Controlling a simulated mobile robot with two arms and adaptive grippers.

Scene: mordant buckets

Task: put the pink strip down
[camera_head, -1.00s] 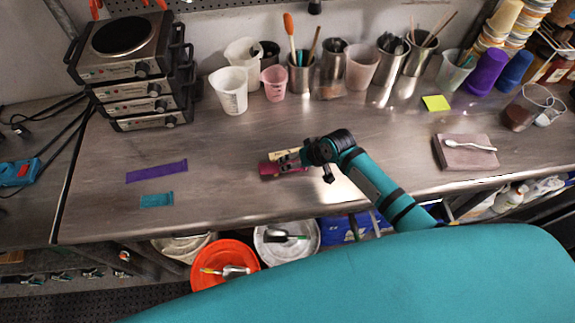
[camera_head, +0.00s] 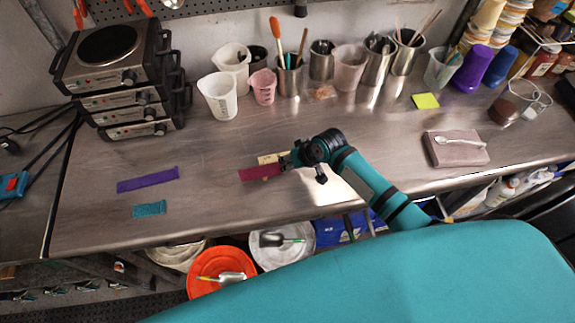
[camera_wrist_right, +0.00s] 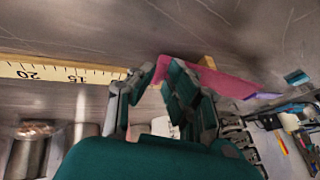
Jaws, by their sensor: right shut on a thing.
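The pink strip (camera_head: 260,172) is a dark pink flat piece at the middle of the bench in the head view. My right gripper (camera_head: 287,161) is shut on its right end, and the strip juts out to the left. In the right wrist view the strip (camera_wrist_right: 207,78) extends from beside the fingers (camera_wrist_right: 160,82). Whether its underside touches the bench, I cannot tell. A purple strip (camera_head: 148,180) and a teal strip (camera_head: 149,209) lie flat on the bench to the left. My left gripper is not in view.
A yellow ruler (camera_wrist_right: 60,72) lies close to the right gripper, just behind the strip. Stacked hot plates (camera_head: 125,85) stand at the back left, cups and tools along the back. Bare bench (camera_head: 215,185) lies between the purple and pink strips. Buckets (camera_head: 218,268) stand below the front edge.

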